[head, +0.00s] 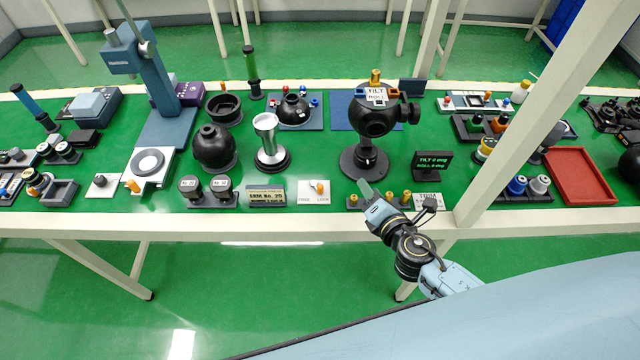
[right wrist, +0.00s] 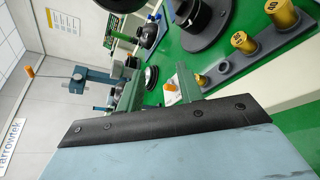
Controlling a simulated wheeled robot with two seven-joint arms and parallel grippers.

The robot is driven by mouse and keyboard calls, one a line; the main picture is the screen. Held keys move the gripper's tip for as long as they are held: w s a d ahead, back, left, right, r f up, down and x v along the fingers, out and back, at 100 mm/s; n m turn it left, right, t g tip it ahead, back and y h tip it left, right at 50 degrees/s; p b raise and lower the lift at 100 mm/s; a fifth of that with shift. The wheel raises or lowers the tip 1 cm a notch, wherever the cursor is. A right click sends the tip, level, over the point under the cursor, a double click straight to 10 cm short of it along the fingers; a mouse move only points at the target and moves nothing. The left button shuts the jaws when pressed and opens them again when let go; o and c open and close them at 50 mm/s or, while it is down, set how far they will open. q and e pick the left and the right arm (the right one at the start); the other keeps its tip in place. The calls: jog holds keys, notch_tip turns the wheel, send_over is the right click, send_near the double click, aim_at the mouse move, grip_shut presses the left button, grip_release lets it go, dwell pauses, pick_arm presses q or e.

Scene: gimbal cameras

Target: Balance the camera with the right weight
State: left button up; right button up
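The black ball-shaped camera gimbal (head: 371,118) stands upright on a round base, with a TILT/ROLL label and a brass piece (head: 375,77) on top. Its dark base (right wrist: 207,22) shows in the right wrist view. A grey rack near the table's front edge holds several brass weights (head: 405,197); in the right wrist view they are a large one (right wrist: 284,16), a middle one (right wrist: 243,42) and a small one (right wrist: 201,79). My right gripper (head: 364,188) is over the rack's left part, in front of the gimbal. Its fingers (right wrist: 157,85) are apart and empty. My left gripper is out of view.
A dark display (head: 432,164) beside the gimbal appears to read tilt 0, roll 0. A white card (head: 314,192) with an orange-tipped lever lies left of the rack. A silver-topped stand (head: 268,140) and a slanting white post (head: 535,110) flank the area.

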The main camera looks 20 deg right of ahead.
aim_at(322, 188)
jog(key=a+f+n+y, duration=0.1)
jog(key=n, duration=0.3)
jog(key=a+f+n+g+y, duration=0.1)
jog(key=n+y, duration=0.1)
jog(key=n, duration=0.3)
jog(key=a+f+n+g+y, duration=0.1)
jog(key=n+y, duration=0.1)
jog(key=n, duration=0.3)
jog(key=shift+w+a+f, duration=0.25)
jog(key=shift+f, duration=0.05)
jog(key=shift+f+n+g+y, duration=0.25)
jog(key=shift+n+g+y, duration=0.05)
jog(key=shift+n, duration=0.1)
jog(key=shift+w+a+f, duration=0.2)
jog(key=shift+f, duration=0.05)
jog(key=b+x, duration=0.5)
jog(key=x, duration=0.7)
jog(key=shift+w+a+f, duration=0.15)
jog(key=shift+w+f, duration=0.05)
grip_shut()
